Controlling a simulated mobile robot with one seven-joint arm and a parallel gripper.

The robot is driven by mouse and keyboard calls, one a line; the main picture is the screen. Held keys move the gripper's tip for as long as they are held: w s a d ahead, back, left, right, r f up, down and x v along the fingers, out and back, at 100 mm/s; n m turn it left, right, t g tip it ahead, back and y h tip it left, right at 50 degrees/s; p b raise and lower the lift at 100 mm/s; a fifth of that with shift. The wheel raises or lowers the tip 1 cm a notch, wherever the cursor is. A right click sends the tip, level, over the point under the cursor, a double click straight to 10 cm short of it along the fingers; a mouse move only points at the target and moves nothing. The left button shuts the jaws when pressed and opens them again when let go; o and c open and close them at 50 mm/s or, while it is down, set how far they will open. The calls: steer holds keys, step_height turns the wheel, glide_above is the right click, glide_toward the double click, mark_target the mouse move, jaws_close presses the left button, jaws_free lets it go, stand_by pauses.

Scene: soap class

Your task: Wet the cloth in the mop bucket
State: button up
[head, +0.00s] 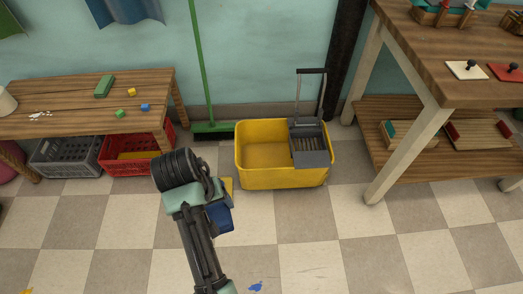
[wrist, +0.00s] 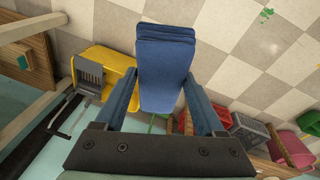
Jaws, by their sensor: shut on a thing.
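A yellow mop bucket (head: 285,178) stands on the tiled floor against the wall in the head view, with a dark grey wringer (head: 311,150) and handle on its right side. The bucket also shows at the left of the wrist view (wrist: 92,57). A folded blue cloth (wrist: 166,70) is between the two fingers of my gripper (wrist: 165,105), which is shut on it. In the head view the cloth (head: 220,217) shows partly behind my wrist, in front and left of the bucket. My arm hides the fingers there.
A low wooden bench (head: 60,122) at left holds small blocks. A grey crate (head: 65,157) and a red crate (head: 125,152) sit under it. A green broom (head: 202,70) leans on the wall behind. A wooden table (head: 455,70) with a lower shelf stands at right. The front floor is mostly clear.

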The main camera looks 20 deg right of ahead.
step_height(320, 180, down, 36)
steer(key=b, duration=2.1)
stand_by(1.2)
steer(key=shift+r, duration=0.1)
stand_by(1.9)
step_height(320, 180, up, 4)
steer(key=p, duration=0.4)
